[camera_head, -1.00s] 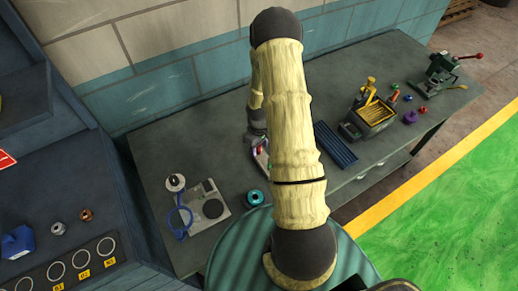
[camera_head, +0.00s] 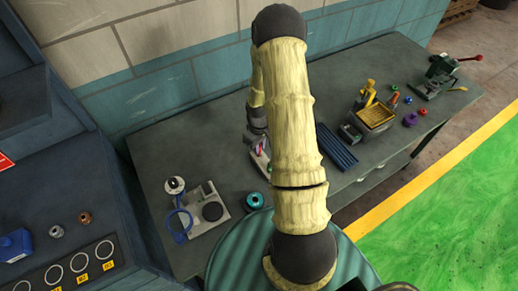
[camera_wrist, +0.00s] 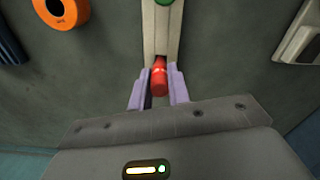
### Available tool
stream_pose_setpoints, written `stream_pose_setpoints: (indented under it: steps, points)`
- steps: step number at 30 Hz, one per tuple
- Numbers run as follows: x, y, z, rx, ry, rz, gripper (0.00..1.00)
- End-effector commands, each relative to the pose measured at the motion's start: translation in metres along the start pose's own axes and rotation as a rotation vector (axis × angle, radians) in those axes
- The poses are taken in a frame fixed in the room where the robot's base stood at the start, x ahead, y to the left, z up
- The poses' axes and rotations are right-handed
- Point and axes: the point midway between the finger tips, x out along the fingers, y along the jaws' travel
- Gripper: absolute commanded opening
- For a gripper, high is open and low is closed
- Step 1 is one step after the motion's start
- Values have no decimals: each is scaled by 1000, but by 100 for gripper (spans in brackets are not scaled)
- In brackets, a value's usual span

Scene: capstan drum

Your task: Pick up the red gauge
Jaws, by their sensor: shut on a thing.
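The red gauge (camera_wrist: 159,78) is a small red cylinder with a pale band. In the wrist view it sits between the two light purple fingers of my gripper (camera_wrist: 158,88), which is shut on it. Its far end meets a pale grey holder (camera_wrist: 161,40) with a green round piece (camera_wrist: 164,2) further along. I cannot tell whether the gauge is clear of that holder. In the head view my gripper (camera_head: 259,147) is low over the bench, left of my arm, and the gauge is mostly hidden there.
An orange ring (camera_wrist: 62,10) lies near the holder. The bench's back left is clear.

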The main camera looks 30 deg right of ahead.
Motion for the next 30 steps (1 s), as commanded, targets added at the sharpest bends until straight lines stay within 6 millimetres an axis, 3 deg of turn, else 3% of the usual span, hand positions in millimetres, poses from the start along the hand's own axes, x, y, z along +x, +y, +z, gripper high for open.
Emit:
stream_pose_setpoints:
  steps: [15,30]
  points:
    - [-77,0,0,0,1,1,0]
    - [-83,0,0,-1,-1,0,0]
